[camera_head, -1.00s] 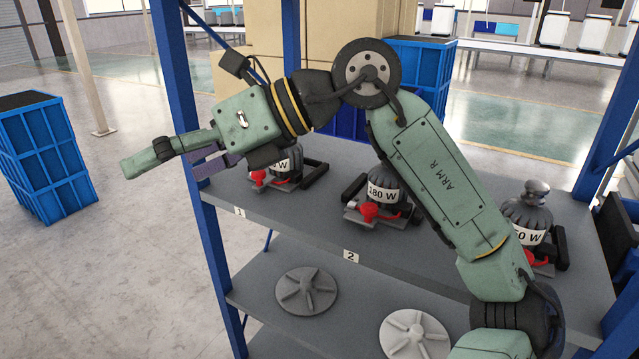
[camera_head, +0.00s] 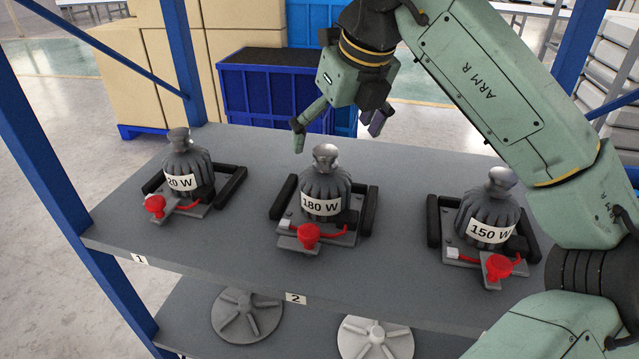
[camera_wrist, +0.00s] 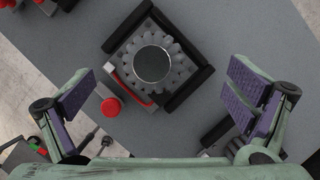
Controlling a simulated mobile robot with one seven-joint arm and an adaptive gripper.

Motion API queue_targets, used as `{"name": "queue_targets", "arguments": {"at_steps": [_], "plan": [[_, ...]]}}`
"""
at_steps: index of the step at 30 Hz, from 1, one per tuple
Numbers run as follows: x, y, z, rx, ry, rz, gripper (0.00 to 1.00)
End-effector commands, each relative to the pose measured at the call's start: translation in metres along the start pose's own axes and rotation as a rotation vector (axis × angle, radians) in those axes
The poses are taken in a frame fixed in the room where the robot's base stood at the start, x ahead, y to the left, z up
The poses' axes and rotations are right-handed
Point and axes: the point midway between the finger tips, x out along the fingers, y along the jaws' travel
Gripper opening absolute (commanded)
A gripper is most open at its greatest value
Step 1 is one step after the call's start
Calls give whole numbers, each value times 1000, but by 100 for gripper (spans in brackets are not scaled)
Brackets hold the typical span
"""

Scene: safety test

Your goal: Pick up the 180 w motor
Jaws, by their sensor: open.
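The 180 W motor (camera_head: 325,183) stands upright in the middle of the grey shelf, on a base with black side handles and a red knob (camera_head: 308,236). Its label faces the front. My gripper (camera_head: 338,132) is above and behind the motor's top in the head view, fingers pointing down and spread apart. In the wrist view the motor (camera_wrist: 152,64) shows from above, ahead of and between the two purple finger pads (camera_wrist: 160,97). The gripper is open and empty, with no visible contact.
A motor ending in "20 W" (camera_head: 183,168) stands to the left and a 150 W motor (camera_head: 490,212) to the right. Blue posts (camera_head: 181,60) frame the shelf (camera_head: 390,270). Grey finned discs (camera_head: 246,312) lie on the lower shelf.

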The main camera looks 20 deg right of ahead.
Motion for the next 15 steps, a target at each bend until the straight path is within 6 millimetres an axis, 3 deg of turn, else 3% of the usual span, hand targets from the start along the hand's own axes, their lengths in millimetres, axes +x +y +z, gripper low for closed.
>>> {"name": "queue_targets", "arguments": {"at_steps": [3, 11, 15], "plan": [[18, 1, 0, -2, 1, 3, 98], [40, 4, -1, -4, 0, 6, 98], [59, 10, -4, -5, -1, 7, 98]]}}
